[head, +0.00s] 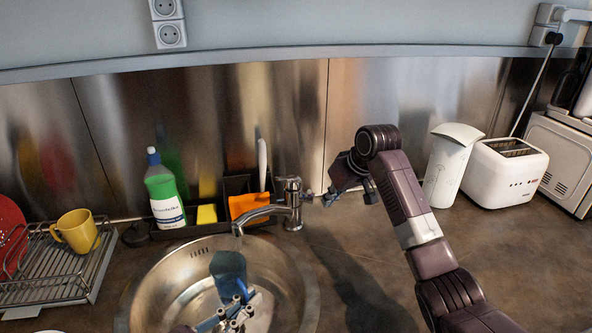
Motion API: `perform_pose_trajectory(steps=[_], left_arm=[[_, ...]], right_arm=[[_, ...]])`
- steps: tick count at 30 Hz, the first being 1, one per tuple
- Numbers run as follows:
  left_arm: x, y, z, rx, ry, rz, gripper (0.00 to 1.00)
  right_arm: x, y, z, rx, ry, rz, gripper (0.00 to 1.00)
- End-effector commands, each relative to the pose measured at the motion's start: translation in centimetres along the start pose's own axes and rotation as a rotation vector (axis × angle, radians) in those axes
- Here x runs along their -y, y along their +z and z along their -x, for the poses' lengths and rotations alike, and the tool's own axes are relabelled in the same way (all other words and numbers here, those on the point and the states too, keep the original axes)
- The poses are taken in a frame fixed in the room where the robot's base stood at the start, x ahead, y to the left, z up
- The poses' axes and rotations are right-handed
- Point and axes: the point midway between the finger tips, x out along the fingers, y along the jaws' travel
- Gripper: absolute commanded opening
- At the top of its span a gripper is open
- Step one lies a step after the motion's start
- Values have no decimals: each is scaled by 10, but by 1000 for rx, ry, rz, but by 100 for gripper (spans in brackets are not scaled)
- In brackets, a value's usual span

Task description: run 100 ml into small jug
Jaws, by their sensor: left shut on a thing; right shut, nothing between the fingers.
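A small dark blue jug (228,269) is inside the round steel sink (170,285), near its middle and below the tap (266,213). My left gripper (240,297) reaches in from the bottom and is shut on the jug, at its near side. The tap's spout ends slightly above and behind the jug; no water stream shows. The jug's inside and fill level cannot be made out. My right gripper (332,196) is shut and empty, just right of the tap's body and lever (291,184). I cannot tell whether it touches the tap.
A dish rack (62,265) with a yellow mug (77,231) and red plate (10,226) stands left. A green soap bottle (164,190), yellow sponge (207,214) and dark caddy (236,187) stand behind the sink. A white container (447,170) and toaster (503,172) are right.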

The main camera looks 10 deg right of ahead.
Motion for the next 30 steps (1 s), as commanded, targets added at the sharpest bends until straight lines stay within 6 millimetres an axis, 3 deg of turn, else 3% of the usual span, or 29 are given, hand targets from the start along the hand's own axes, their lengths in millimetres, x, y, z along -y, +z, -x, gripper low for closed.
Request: perform_pose_trajectory(steps=[8, 21, 26, 30], left_arm=[[0, 1, 0, 1, 0, -1, 0], [0, 1, 0, 1, 0, -1, 0], [0, 1, 0, 1, 0, -1, 0], [0, 1, 0, 1, 0, -1, 0]], right_arm=[[13, -8, 37, -53, -394, -39, 0], [18, -42, 154, -323, -930, -63, 0], [19, -45, 174, -369, -1014, -63, 0], [25, -48, 176, -379, -1035, -63, 0]])
